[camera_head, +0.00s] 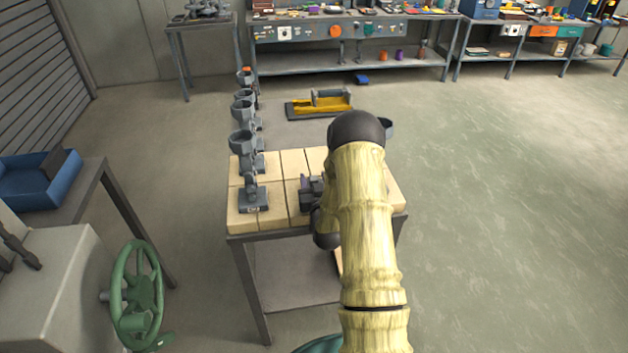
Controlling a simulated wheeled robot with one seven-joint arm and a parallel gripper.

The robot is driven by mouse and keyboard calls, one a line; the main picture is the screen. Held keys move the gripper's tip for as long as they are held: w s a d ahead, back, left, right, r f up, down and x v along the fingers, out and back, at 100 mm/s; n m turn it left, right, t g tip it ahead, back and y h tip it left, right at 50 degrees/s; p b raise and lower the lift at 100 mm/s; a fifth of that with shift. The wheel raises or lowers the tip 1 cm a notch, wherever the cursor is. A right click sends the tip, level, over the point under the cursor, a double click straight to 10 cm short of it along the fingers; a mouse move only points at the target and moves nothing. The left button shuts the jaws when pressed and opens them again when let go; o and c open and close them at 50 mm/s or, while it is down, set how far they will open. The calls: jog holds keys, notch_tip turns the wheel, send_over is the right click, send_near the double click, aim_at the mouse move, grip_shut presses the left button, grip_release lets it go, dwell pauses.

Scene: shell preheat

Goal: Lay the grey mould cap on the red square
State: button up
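My arm reaches over a small table topped with pale blocks (278,217). My gripper (309,188) is low over the middle of the table top, small and mostly hidden behind my arm. I cannot tell whether it is open or shut, or whether it holds anything. A small purplish patch shows at its tip. I cannot make out a grey mould cap for certain; it may be behind my arm. No red square shows; the right part of the table top is largely covered by my arm.
Grey cup-topped stands (243,143) line the table's left side. A dark round cup (387,126) shows behind my arm. A green handwheel (137,294) and a blue tray (36,181) are at left. A yellow-and-grey item (318,104) lies beyond. Floor at right is clear.

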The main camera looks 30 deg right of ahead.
jog(key=shift+d+r, duration=0.1)
jog(key=shift+r, duration=0.05)
jog(key=b+v, duration=0.3)
jog(key=v, duration=0.9)
jog(key=shift+r, duration=0.1)
dwell(0.4)
